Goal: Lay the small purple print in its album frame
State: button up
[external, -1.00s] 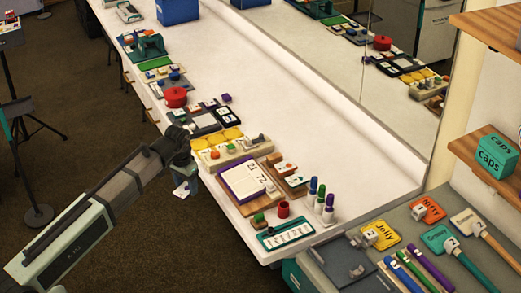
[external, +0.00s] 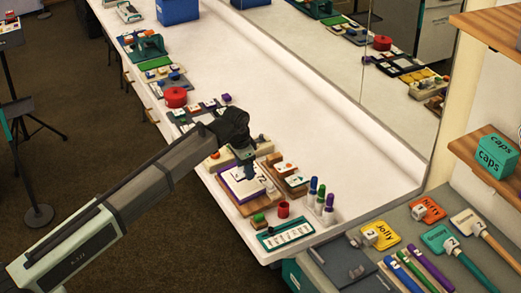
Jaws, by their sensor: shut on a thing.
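My gripper (external: 246,164) is at the end of the dark arm, over the near part of the long white counter. Its fingers point down above a white page with a purple border (external: 236,188) on a wooden board. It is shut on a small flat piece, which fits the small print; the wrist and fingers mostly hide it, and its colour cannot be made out. I cannot tell whether the piece touches the page. Right of the page is a wooden tray (external: 296,191) with small cards. Which place is the album frame is not clear from this view.
A red cup (external: 283,210) and capped markers (external: 318,198) stand close on the right. A teal strip (external: 286,235) lies at the counter's near edge. A red round pot (external: 175,97) and other props line the left edge. The counter's middle is clear.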

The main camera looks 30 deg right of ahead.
aim_at(248, 186)
jog(key=shift+f, duration=0.1)
jog(key=shift+d+f, duration=0.2)
jog(key=shift+f, duration=1.15)
jog(key=shift+d+f, duration=0.2)
jog(key=shift+f, duration=1.1)
jog(key=o, duration=1.1)
notch_tip(248, 186, up, 14)
jog(key=a, duration=0.2)
jog(key=shift+f, duration=0.15)
